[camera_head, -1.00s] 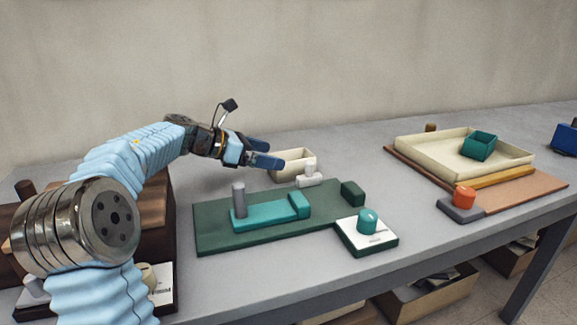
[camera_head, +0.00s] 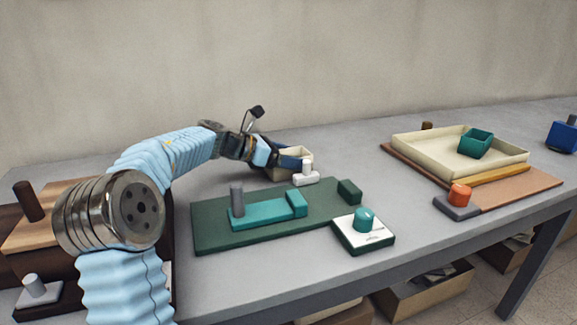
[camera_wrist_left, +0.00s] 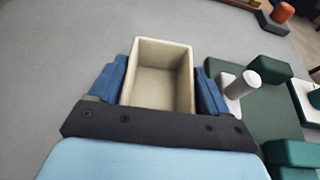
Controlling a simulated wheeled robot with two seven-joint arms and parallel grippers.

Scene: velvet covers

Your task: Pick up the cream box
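The cream box (camera_wrist_left: 160,85) is an open-topped box standing on the grey table. In the left wrist view it lies between the two blue fingers of my left gripper (camera_wrist_left: 162,88), one finger along each side with hardly any gap; firm contact cannot be made out. In the head view my left gripper (camera_head: 284,158) reaches around the cream box (camera_head: 296,152), partly hiding it. The gripper looks open around the box. My right gripper is not in view.
A white block with a peg (camera_head: 306,176) stands just in front of the box. A green board (camera_head: 215,225) with teal parts lies nearer. A white block with a teal knob (camera_head: 363,238) is to its right. A cream tray (camera_head: 420,147) holds a teal box (camera_head: 475,143). Bare table (camera_wrist_left: 60,60) lies left of the box.

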